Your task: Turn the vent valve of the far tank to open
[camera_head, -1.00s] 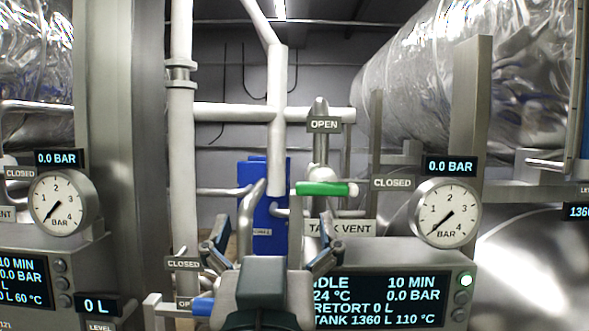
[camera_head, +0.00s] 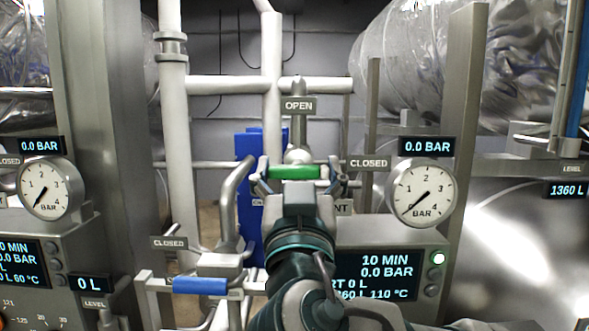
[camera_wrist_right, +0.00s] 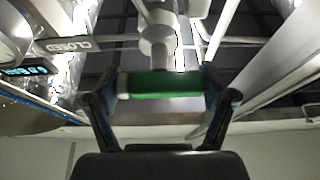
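The vent valve's green handle (camera_head: 294,172) lies horizontal in front of a pale round valve body (camera_head: 298,155). An OPEN sign (camera_head: 298,105) is above it and a CLOSED sign (camera_head: 368,163) to its right. My right gripper (camera_head: 300,180) is spread, with one finger near each end of the handle. The right wrist view shows the green handle (camera_wrist_right: 165,84) lengthwise between the spread fingers of my right gripper (camera_wrist_right: 165,95); whether they touch it is unclear. The TANK VENT sign (camera_head: 343,208) is mostly hidden behind my gripper. My left gripper is not in view.
A pressure gauge (camera_head: 422,193) and a control panel (camera_head: 377,272) stand right of my right arm. A blue handle (camera_head: 200,286) sits lower left below another CLOSED sign (camera_head: 168,243). White pipes (camera_head: 230,86) run behind the valve. A steel post (camera_head: 107,120) stands left.

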